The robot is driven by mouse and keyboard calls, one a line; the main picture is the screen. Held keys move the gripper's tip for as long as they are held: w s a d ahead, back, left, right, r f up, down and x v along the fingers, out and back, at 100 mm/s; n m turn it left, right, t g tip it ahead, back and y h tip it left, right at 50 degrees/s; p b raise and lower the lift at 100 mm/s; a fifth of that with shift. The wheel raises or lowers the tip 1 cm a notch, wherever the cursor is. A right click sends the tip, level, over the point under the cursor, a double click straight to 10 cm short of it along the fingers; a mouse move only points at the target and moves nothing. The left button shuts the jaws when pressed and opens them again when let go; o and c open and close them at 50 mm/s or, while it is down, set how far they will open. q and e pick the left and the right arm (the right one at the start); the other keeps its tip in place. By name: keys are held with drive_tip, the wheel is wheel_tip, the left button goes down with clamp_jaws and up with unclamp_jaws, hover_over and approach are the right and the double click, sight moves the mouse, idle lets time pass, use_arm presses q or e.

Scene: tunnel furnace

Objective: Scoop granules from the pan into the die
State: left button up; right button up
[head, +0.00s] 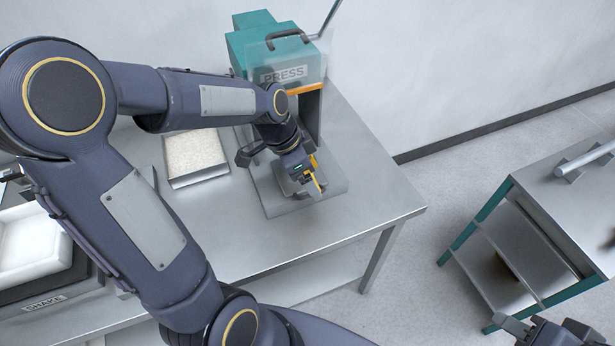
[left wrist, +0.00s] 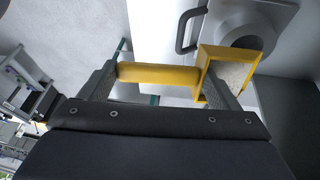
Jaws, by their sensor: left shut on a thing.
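My left gripper (head: 308,178) is shut on the yellow scoop (left wrist: 158,74), over the press plate. In the left wrist view the handle lies between the fingers, and pale speckled granules (left wrist: 226,74) show in the scoop's square bowl. Just beyond the bowl is a grey block with a round opening, which looks like the die (left wrist: 278,22). Whether any granules are in the opening is unclear. In the head view my gripper largely covers that block. The pan (head: 199,181) of pale granules sits left of the press. My right gripper (head: 548,332) is at the bottom right, open and empty.
The teal press (head: 262,38) stands behind the plate, with a clear guard and a lever. A shaker with a white tray (head: 32,240) is at the far left. The steel table (head: 370,200) is bare at right. A separate teal-legged bench (head: 545,175) stands further right.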

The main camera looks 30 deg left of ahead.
use_arm(q)
drive_tip(key=t+h+b, duration=0.1)
drive_tip(key=h+b, duration=0.1)
drive_tip(key=b, duration=0.4)
drive_tip(key=a+n+t+h+b, duration=0.1)
drive_tip(key=t+h+b, duration=0.1)
drive_tip(key=b, duration=0.4)
drive_tip(key=s+a+t+h+b, duration=0.1)
drive_tip(key=h+b, duration=0.1)
drive_tip(key=b, duration=0.5)
drive_tip(key=shift+a+f+n+t, duration=0.1)
drive_tip(key=shift+a+n+t, duration=0.05)
drive_tip(key=shift+n+t, duration=0.2)
idle(1.7)
drive_tip(key=shift+a, duration=0.1)
idle(1.5)
